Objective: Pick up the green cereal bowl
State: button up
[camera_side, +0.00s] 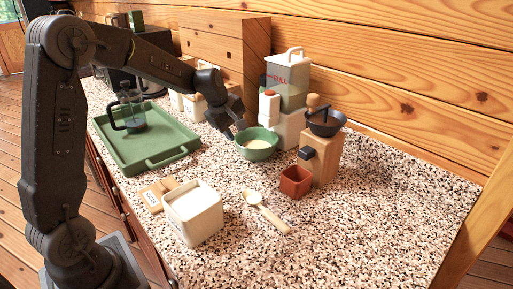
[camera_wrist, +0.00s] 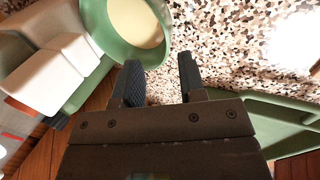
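The green bowl (camera_side: 258,153) stands upright on the speckled counter with pale, cream-coloured contents. In the wrist view the bowl (camera_wrist: 100,22) is at the upper left, partly cut off by the frame edge. My gripper (camera_side: 237,134) is beside the bowl's left rim in the side view, pointing down. In the wrist view my gripper (camera_wrist: 160,72) has its two fingers apart with bare counter between them. The left finger is close to the bowl's rim; I cannot tell whether it touches.
A green tray (camera_side: 158,160) with a glass press (camera_side: 131,115) lies left of the bowl. A white container (camera_side: 193,214), a wooden spoon (camera_side: 268,213) and a red cup (camera_side: 295,181) stand nearer. A dispenser (camera_side: 288,78) and a wooden grinder (camera_side: 325,158) stand behind and right. The right counter is clear.

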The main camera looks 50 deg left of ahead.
aim_at(243, 149)
jog(key=x, duration=0.9)
jog(key=shift+a+f, duration=0.1)
jog(key=shift+a, duration=0.1)
jog(key=shift+s, duration=0.1)
grip_shut()
